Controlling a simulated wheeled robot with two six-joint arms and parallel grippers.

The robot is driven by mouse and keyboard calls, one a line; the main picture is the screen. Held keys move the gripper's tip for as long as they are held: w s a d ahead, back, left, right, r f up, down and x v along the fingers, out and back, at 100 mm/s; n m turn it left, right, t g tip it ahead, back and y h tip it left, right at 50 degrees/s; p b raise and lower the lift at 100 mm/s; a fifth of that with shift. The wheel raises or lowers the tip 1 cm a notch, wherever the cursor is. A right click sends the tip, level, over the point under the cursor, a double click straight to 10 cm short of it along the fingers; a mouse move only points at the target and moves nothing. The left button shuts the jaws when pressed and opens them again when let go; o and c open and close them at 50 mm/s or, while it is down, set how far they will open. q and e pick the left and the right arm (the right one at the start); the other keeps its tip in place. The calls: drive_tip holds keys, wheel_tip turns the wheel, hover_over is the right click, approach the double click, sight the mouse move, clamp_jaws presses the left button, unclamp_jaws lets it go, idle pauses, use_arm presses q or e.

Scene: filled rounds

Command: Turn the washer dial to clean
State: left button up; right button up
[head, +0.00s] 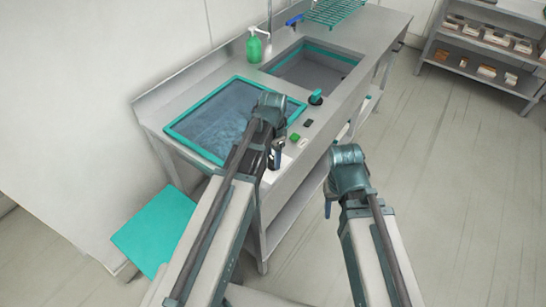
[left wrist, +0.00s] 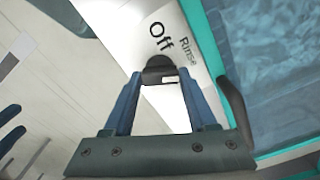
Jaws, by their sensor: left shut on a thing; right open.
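The washer's dial (left wrist: 159,68) is a dark knob on a white panel (left wrist: 125,22) in the left wrist view. The panel reads "Off" just above the dial and "Rinse" to its upper right. No "Clean" label is visible. My left gripper (left wrist: 160,80) is shut on the dial, one blue finger on each side; I cannot tell which label the dial points to. In the head view my left gripper (head: 276,157) is at the front edge of the washer, and the dial is hidden there. My right gripper (head: 328,207) is open and empty, off the counter's front.
The teal-rimmed washer basin (head: 183,113) lies left of the panel. A green block (head: 295,137) and a dark block (head: 308,122) sit on the counter edge. A green soap bottle (head: 254,47) and a sink (head: 312,72) are behind.

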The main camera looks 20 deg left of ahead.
sight(273, 160)
use_arm(q)
drive_tip(key=m, duration=0.6)
drive_tip(key=shift+m, duration=0.4)
idle(0.4)
drive_tip(key=o, duration=1.4)
drive_tip(key=shift+c, duration=0.2)
drive_tip(key=shift+r, duration=0.1)
wheel_tip(273, 160, up, 14)
drive_tip(key=p, duration=1.3)
drive_tip(key=shift+p, duration=0.4)
drive_tip(key=shift+f, duration=0.2)
